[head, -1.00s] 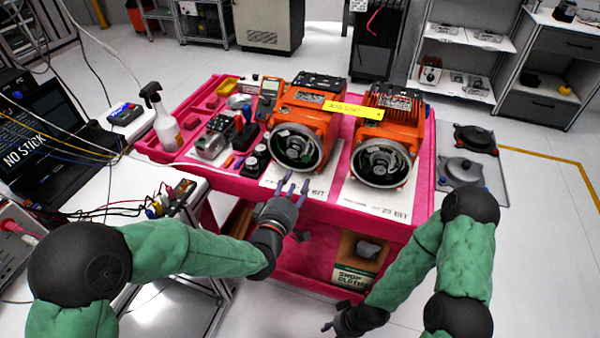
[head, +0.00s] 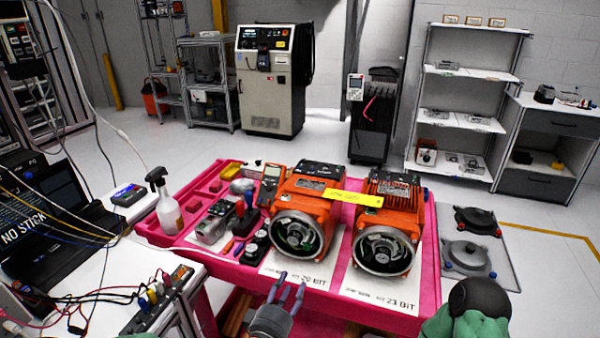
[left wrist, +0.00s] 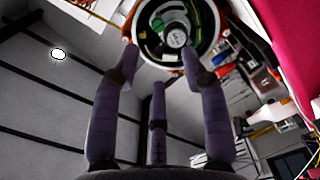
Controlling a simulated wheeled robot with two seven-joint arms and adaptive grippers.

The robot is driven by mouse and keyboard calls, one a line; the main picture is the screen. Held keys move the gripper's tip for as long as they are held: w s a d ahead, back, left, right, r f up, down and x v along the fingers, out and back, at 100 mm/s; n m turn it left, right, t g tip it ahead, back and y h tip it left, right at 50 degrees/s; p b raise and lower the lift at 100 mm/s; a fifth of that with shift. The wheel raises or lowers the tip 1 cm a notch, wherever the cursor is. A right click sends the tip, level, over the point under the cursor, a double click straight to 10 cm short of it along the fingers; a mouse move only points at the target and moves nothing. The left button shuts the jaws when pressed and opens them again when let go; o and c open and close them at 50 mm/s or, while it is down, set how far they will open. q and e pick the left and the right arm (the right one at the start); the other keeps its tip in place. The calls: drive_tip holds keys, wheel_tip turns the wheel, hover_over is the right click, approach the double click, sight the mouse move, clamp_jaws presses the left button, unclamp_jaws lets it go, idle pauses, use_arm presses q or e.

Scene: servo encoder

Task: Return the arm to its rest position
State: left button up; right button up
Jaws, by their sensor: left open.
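My left gripper (head: 284,292) is open and empty at the front edge of the pink cart, in front of the left orange motor (head: 303,220). In the left wrist view its spread fingers (left wrist: 160,75) point toward that motor's open round end (left wrist: 172,30), with nothing between them. A second orange motor (head: 387,222) stands to the right on the same cart. Only a black joint and green sleeve of my right arm (head: 470,312) show at the lower right. My right gripper is out of the picture.
The pink cart (head: 432,270) also carries a multimeter (head: 270,184), a spray bottle (head: 165,203) and small tools. A white bench with a laptop (head: 45,220) and wires stands at left. A grey mat (head: 505,262) with round parts lies right. Open floor lies behind the cart.

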use_arm(q)
drive_tip(key=s+a+f+m+g+y+p, duration=0.1)
drive_tip(key=s+a+f+g, duration=0.15)
drive_tip(key=f, duration=0.45)
drive_tip(key=s+a+f+m+g+p, duration=0.15)
drive_tip(key=f+g, duration=0.25)
drive_tip(key=f, duration=0.4)
drive_tip(key=s+a+f+m+g+y, duration=0.1)
drive_tip(key=s+f+m+g, duration=0.15)
drive_tip(key=f, duration=0.45)
drive_tip(key=s+f+m+g+p, duration=0.2)
drive_tip(key=s+f+g, duration=0.5)
drive_tip(key=s+f, duration=0.4)
drive_tip(key=s+a, duration=0.1)
drive_tip(key=s, duration=0.3)
drive_tip(key=shift+f+m+g, duration=0.25)
drive_tip(key=shift+m+g, duration=0.05)
